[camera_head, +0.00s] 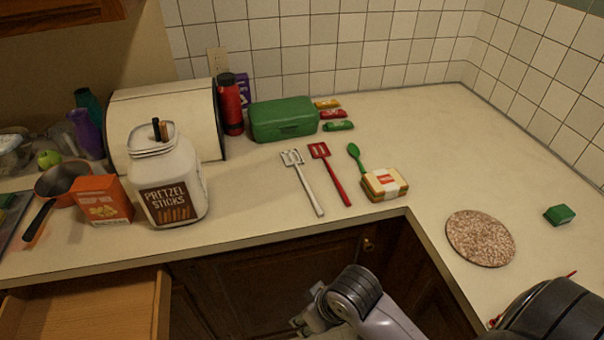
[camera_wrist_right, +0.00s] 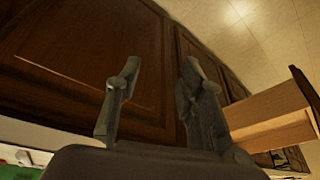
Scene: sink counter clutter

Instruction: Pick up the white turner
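The white turner (camera_head: 304,182) lies flat on the counter in the head view, slotted head toward the wall and handle toward the front edge. A red turner (camera_head: 330,173) lies just right of it, apart from it. My right gripper (camera_head: 310,314) is low in the head view, in front of the counter edge and below the turner's handle in the picture. In the right wrist view my right gripper (camera_wrist_right: 160,78) has its two fingers apart with nothing between them. The white turner cannot be made out there. My left gripper is not in view.
A green spoon (camera_head: 356,156) and a sandwich (camera_head: 384,184) lie right of the turners. A pretzel jar (camera_head: 172,185) stands left, a green box (camera_head: 284,119) behind. A round trivet (camera_head: 480,238) lies right. An open drawer (camera_head: 90,305) juts out lower left; cabinet doors (camera_wrist_right: 85,60) fill the wrist view.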

